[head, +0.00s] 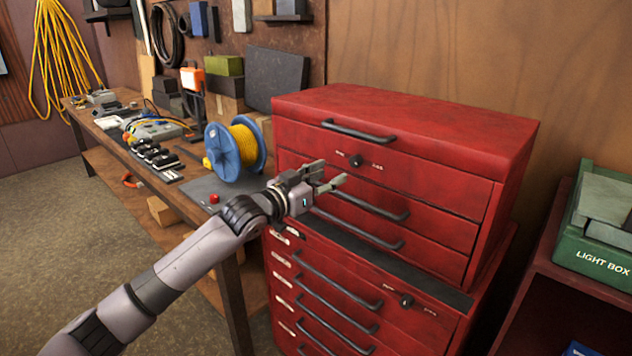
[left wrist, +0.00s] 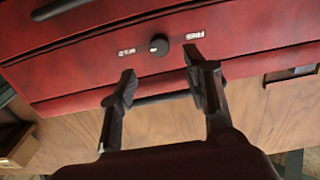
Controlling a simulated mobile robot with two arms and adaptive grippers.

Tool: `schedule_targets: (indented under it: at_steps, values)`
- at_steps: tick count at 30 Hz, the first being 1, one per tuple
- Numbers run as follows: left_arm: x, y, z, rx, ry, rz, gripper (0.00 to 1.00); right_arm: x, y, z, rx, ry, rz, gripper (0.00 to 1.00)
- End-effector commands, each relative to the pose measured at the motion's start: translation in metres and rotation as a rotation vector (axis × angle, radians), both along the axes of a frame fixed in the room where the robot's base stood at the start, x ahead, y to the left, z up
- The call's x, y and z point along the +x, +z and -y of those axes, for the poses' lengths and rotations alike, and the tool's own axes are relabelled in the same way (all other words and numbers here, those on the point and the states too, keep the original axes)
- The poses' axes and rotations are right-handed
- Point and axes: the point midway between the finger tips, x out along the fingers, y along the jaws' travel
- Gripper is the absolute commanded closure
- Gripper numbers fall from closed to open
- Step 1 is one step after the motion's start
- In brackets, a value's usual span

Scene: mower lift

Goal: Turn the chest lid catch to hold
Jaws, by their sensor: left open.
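The red tool chest (head: 420,130) stands against the wood wall, with a dark lid handle (head: 358,130) on its upper front. Below that handle is a small black knob (head: 355,161) between two white labels, too small to read. My left gripper (head: 334,174) is open and empty, close in front of the chest, just below and left of this knob. In the left wrist view a black knob (left wrist: 159,45) with a pale mark sits between two blurred labels, beyond the open fingers (left wrist: 161,76) and apart from them. My right gripper is not in view.
A second black knob (head: 407,300) is on the lower red cabinet, among several drawer handles. A workbench (head: 150,200) with a blue cable reel (head: 222,152) stands left of the chest. A green light box (head: 600,255) is at right. Floor at left is clear.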

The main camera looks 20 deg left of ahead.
Motion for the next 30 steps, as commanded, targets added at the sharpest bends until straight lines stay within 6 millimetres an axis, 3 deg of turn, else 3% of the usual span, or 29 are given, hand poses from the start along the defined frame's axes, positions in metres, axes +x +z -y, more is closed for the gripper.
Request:
schedule_targets:
  at_steps: [3, 9, 25, 28, 30]
  values:
    - [-0.019, -0.002, -0.007, 0.003, 0.0, -0.002, 0.55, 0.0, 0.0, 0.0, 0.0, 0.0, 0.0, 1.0]
    - [-0.033, 0.0, -0.012, 0.001, 0.0, -0.001, 0.55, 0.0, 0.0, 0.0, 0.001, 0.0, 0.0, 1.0]
    - [-0.034, -0.001, -0.013, 0.001, 0.001, -0.002, 0.55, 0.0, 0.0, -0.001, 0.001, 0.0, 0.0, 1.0]
    - [-0.029, -0.018, -0.017, -0.001, 0.016, -0.023, 0.55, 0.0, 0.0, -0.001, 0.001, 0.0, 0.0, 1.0]
    - [-0.023, -0.046, -0.025, 0.001, 0.044, -0.056, 0.55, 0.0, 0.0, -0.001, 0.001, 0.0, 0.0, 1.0]
